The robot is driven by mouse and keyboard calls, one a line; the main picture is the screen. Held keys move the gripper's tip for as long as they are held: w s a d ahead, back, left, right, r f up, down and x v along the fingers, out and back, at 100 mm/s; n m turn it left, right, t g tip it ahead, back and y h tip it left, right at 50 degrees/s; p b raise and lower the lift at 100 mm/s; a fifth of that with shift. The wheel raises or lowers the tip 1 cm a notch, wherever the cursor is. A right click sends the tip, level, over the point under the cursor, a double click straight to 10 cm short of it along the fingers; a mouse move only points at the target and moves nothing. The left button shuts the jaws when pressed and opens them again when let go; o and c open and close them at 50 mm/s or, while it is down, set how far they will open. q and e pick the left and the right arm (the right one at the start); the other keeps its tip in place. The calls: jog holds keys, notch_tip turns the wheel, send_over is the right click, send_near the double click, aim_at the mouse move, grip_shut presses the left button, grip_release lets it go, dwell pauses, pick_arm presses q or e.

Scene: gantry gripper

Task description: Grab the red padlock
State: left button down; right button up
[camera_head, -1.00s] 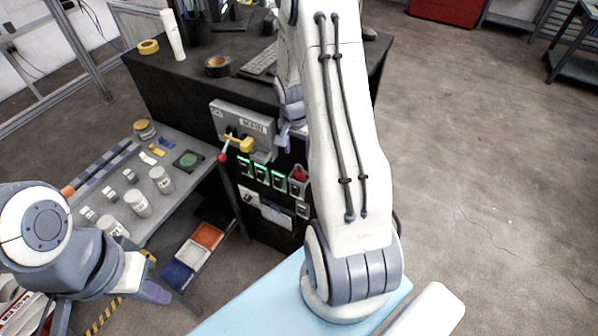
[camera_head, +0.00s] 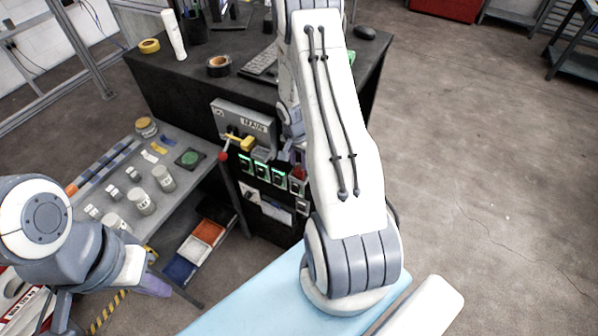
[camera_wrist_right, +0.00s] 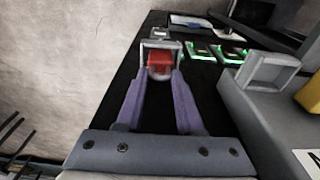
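The red padlock (camera_wrist_right: 160,63) sits in a grey holder (camera_wrist_right: 160,45) on the dark panel in the right wrist view. In the head view a small red part of it (camera_head: 297,174) shows beside my right arm, which partly covers it. My right gripper (camera_wrist_right: 163,78) points at the padlock, its two purple fingers apart, with the tips close to the padlock's near sides. I cannot tell whether they touch it. My left gripper (camera_head: 152,286) hangs low at the left, away from the padlock, seen from the side.
A grey box with a yellow handle (camera_head: 240,142) is mounted beside the padlock. Green-lit switches (camera_head: 262,172) line the panel. A grey shelf with jars (camera_head: 142,203) stands left, with coloured bins (camera_head: 208,232) below. Open floor lies at right.

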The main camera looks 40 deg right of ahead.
grip_shut()
dwell(1.1)
